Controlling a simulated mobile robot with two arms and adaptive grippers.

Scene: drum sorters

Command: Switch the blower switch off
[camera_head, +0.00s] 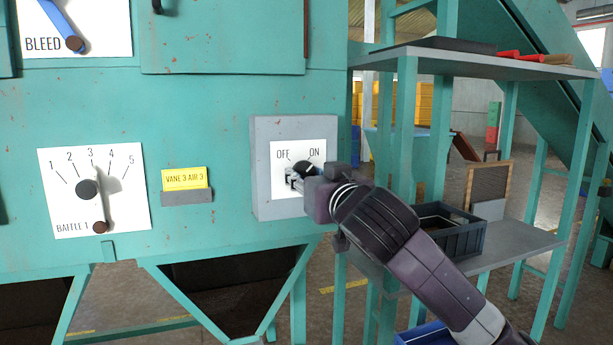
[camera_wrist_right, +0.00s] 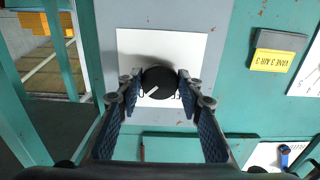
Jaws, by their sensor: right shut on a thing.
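The blower switch is a round black knob (camera_head: 302,168) on a white plate marked OFF at the left and ON at the right. The plate is on a grey box (camera_head: 262,190) on the teal machine. In the right wrist view the knob (camera_wrist_right: 159,80) shows a white pointer line slanting to the lower left; in the head view the pointer seems to lean toward ON. My right gripper (camera_head: 294,180) is at the knob. In the wrist view its two fingers (camera_wrist_right: 159,86) are closed on the knob's sides. My left gripper is not in view.
Left of the box are a yellow "VANE 3 AIR 3" card (camera_head: 185,178) in a holder and the Baffle 1 lever (camera_head: 98,205) on its dial. At the right, a shelf rack (camera_head: 500,245) holds a dark crate (camera_head: 440,226), close to my right arm.

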